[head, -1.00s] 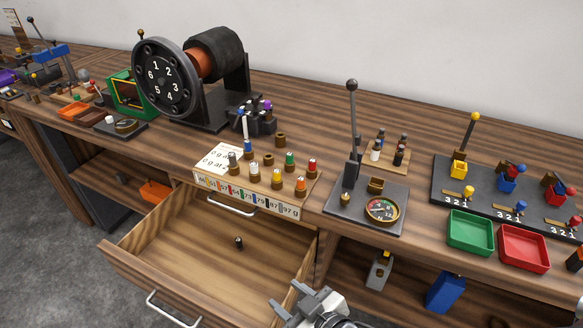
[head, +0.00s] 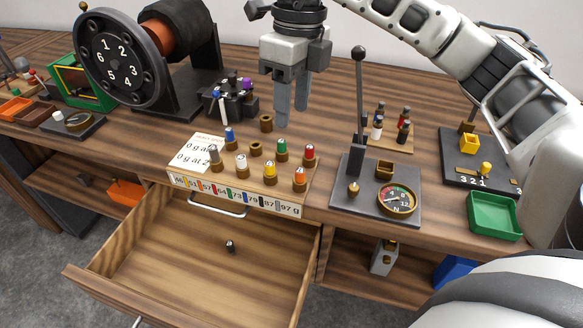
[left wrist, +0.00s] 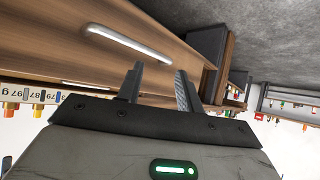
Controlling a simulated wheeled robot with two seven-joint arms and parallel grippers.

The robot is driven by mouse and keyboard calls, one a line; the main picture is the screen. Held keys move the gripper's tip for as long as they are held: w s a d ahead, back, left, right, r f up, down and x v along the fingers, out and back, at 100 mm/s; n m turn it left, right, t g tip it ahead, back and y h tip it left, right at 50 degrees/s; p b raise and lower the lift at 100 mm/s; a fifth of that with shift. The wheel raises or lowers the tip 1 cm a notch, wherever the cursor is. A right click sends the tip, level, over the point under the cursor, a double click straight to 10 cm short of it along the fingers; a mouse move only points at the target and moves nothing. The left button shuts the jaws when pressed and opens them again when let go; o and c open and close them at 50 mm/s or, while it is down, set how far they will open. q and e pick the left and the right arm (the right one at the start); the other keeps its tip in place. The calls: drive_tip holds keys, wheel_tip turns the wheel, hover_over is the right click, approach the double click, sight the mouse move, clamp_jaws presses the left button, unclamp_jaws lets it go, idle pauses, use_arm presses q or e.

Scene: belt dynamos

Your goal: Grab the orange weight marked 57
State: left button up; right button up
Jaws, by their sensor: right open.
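A wooden rack (head: 240,191) with a colour-coded number strip holds several small weights with coloured tops. The weight with an orange top (head: 299,179), seemingly the one marked 57, stands upright at its front right; its own number is too small to read. My right gripper (head: 291,114) is open and empty, pointing down above and behind the rack, apart from the weights. My left gripper (left wrist: 157,85) shows in the left wrist view with its fingers apart and nothing between them; it is outside the head view.
Yellow (head: 269,172), red (head: 309,155), green (head: 281,150), blue (head: 229,138) and pale (head: 213,165) weights stand near the orange one. Below, an open drawer (head: 180,270) holds a small dark weight (head: 230,247). A gauge plate with a tall lever (head: 359,100) stands right of the rack.

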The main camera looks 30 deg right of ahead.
drive_tip(key=d, duration=0.2)
drive_tip(key=h, duration=0.1)
hover_over(299, 170)
drive_tip(key=shift+m, duration=0.3)
drive_tip(key=f, duration=0.8)
drive_tip(key=shift+d+f, duration=0.25)
drive_tip(key=shift+f, duration=0.1)
drive_tip(key=shift+a+f+p, duration=0.2)
drive_tip(key=shift+f+p, duration=0.25)
drive_tip(key=shift+f, duration=2.5)
clamp_jaws()
